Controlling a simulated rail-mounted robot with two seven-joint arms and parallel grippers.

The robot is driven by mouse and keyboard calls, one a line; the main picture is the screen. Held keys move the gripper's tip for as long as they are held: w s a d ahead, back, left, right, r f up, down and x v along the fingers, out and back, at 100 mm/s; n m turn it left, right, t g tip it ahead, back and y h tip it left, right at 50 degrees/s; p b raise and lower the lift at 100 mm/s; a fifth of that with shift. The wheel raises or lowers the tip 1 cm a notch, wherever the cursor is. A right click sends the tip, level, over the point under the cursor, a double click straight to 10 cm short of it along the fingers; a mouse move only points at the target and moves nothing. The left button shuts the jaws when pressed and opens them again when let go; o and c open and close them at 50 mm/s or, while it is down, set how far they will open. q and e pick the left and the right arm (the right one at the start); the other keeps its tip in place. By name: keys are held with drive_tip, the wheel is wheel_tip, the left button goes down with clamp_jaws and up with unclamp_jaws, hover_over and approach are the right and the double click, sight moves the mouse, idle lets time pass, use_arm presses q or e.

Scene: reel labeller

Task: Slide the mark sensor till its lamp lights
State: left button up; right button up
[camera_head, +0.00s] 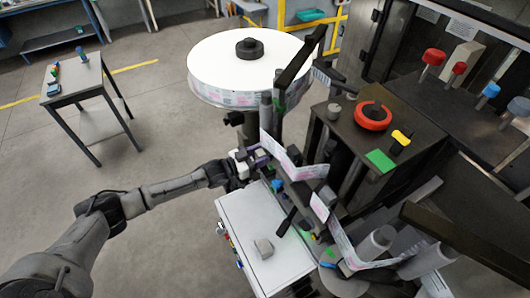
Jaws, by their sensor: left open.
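My left gripper (250,165) is at the label web, its arm coming in from the lower left. It is open, with its fingers partly hidden among the small parts there. A small block with a purple part (259,155), possibly the mark sensor, sits right by the fingers; I cannot tell whether they touch it. No lit lamp can be made out on it at this size. The printed label web (280,152) runs past it, from the large white reel (248,65) toward the rollers (377,243) at the lower right. My right gripper is not in view.
A white cabinet (246,219) with a small grey block (263,248) on top stands below the web. A dark machine box (345,124) with a red ring (373,115) stands to the right. A side table (74,78) is at left. The floor between is clear.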

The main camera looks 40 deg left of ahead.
use_arm(q)
drive_tip(key=shift+x, duration=1.1)
